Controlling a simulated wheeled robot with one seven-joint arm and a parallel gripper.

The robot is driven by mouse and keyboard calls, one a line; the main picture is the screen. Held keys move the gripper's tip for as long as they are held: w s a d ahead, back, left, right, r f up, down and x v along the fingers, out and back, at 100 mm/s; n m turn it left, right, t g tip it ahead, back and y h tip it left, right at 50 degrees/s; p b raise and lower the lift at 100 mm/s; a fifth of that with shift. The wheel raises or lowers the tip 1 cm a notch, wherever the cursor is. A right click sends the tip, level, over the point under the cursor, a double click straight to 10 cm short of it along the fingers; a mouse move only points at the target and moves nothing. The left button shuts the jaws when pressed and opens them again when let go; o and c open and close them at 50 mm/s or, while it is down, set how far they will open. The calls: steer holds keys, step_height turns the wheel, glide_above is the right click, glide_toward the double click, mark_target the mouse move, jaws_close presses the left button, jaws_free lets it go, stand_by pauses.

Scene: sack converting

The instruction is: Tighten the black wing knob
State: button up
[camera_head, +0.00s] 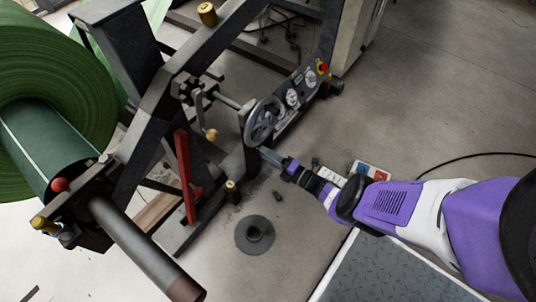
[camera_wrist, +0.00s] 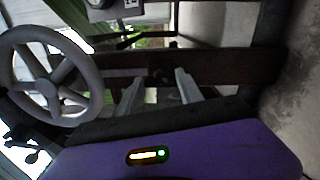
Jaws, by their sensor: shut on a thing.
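The black wing knob (camera_wrist: 158,75) is a small dark shape between my fingertips in the wrist view, in front of a dark brown bar. Its wings are too dark to make out clearly. My gripper (camera_wrist: 156,84) has its two pale fingers on either side of it, shut on it. In the head view my gripper (camera_head: 267,155) reaches in from the right, just below the handwheel at the machine frame. The knob cannot be made out in the head view.
The grey handwheel (camera_head: 264,122) is close beside my gripper; it also shows at left in the wrist view (camera_wrist: 48,86). A gauge panel (camera_head: 296,95) is above. A red lever (camera_head: 184,175) and green roll (camera_head: 65,65) stand left. A black disc (camera_head: 254,236) lies on the floor.

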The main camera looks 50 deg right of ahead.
steer(key=shift+f, duration=0.1)
steer(key=o, duration=1.4)
steer(key=s+p, duration=0.1)
steer(key=s, duration=0.7)
steer(key=shift+d+p, duration=0.1)
steer(key=shift+p, duration=0.3)
steer(key=shift+w, duration=0.1)
